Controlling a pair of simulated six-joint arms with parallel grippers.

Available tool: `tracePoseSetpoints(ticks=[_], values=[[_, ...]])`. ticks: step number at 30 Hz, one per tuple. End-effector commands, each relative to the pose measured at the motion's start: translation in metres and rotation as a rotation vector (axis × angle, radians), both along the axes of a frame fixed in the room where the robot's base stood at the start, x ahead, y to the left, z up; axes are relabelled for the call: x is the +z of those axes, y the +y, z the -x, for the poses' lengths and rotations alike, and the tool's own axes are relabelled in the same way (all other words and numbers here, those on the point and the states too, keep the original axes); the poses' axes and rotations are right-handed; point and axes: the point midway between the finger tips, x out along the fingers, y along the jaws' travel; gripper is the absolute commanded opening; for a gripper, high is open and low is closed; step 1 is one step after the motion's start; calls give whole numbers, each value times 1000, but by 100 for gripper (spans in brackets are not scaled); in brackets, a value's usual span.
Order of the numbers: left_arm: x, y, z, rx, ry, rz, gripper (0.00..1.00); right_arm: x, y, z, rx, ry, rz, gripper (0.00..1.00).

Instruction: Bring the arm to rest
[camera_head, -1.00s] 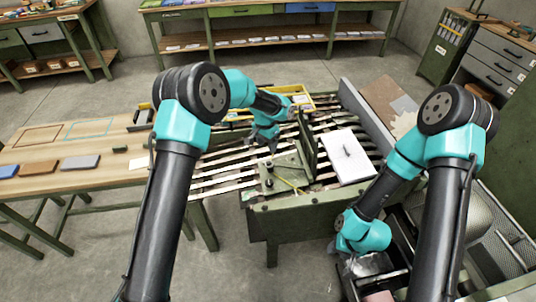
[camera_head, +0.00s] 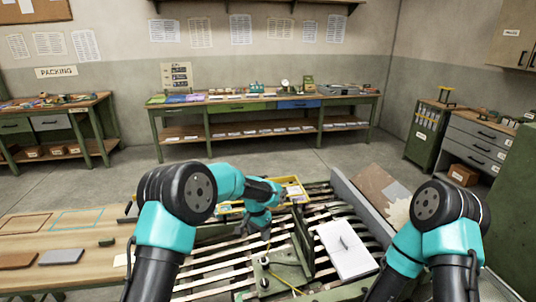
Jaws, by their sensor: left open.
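My left arm (camera_head: 228,183) reaches in from the left and bends down over the slatted bench. My left gripper (camera_head: 264,233) points down above the slats, just behind the green metal fixture (camera_head: 290,270). Its fingers are small and dark here; I see nothing held between them. My right arm (camera_head: 408,245) runs down to the lower right, and its gripper is below the picture's edge.
A white board (camera_head: 347,250) with a dark handle lies right of the fixture. A yellow tray (camera_head: 295,190) is behind the left gripper. A wooden table (camera_head: 60,238) with flat blocks stands left. Green workbenches (camera_head: 240,112) line the back wall, with open floor before them.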

Motion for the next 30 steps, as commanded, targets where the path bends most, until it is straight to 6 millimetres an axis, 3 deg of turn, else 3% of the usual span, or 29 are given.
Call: tracePoseSetpoints(ticks=[5,8,12,18,24,27,30], values=[[-48,26,25,76,23,50,56,0,0,0,0,0,0,43],[-85,47,52,153,37,94,56,0,0,0,0,0,0,43],[-132,78,99,280,52,152,56,0,0,0,0,0,0,43],[-179,119,178,482,65,212,56,0,0,0,0,0,0,43],[-202,156,266,694,68,239,56,0,0,0,0,0,0,43],[-205,170,303,785,63,241,56,0,0,0,0,0,0,43],[-205,178,327,845,56,240,56,0,0,0,0,0,0,43]])
